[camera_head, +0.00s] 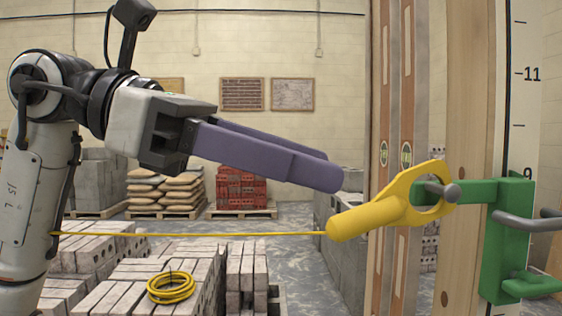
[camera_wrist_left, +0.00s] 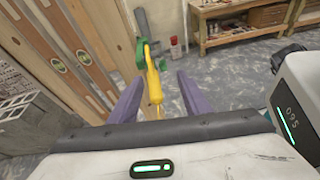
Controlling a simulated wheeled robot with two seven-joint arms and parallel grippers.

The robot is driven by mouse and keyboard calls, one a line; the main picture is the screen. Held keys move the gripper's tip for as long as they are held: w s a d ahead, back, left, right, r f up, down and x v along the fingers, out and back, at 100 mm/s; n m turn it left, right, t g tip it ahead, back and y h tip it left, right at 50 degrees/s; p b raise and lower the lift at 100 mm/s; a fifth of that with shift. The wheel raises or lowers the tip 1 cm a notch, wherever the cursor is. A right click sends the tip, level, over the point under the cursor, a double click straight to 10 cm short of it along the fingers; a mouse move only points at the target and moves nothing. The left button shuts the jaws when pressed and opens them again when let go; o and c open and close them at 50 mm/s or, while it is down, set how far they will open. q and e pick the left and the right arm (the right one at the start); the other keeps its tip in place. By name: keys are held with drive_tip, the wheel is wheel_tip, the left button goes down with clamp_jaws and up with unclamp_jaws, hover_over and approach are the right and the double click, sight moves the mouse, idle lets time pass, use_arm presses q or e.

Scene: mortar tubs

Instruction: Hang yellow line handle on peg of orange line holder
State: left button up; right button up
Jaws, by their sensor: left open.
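The yellow line handle (camera_head: 385,210) has its ring around the grey-tipped peg (camera_head: 440,190) of a line holder (camera_head: 507,245). The holder is green, not orange, and is fixed to a wooden post. The handle's grip slopes down to the left, and a taut yellow line (camera_head: 200,234) runs left from its end. My left gripper (camera_head: 333,166) has long purple fingers, open and empty, just left of and above the grip, apart from it. In the left wrist view the handle (camera_wrist_left: 154,85) shows between the spread fingers, with the green holder (camera_wrist_left: 141,54) beyond. My right gripper is not in view.
A bent grey metal bar (camera_head: 530,222) sticks out at the holder. A measuring scale (camera_head: 522,90) stands behind it. Stacked grey blocks (camera_head: 130,285) with a yellow coil (camera_head: 171,288) lie low left.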

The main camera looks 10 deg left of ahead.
sight(386, 196)
use_arm(q)
drive_tip(key=shift+t+y, duration=0.6)
drive_tip(key=shift+y, duration=0.1)
drive_tip(key=x, duration=0.6)
drive_tip(key=w+x, duration=0.1)
drive_tip(key=x, duration=0.2)
drive_tip(key=shift+a+f, duration=0.25)
drive_tip(key=shift+a, duration=0.1)
clamp_jaws()
drive_tip(key=shift+w+d+r, duration=0.1)
drive_tip(key=shift+d, duration=0.1)
drive_tip(key=shift+w+d+r+p, duration=0.1)
drive_tip(key=shift+w+d+p, duration=0.05)
drive_tip(key=shift+d+p, duration=0.3)
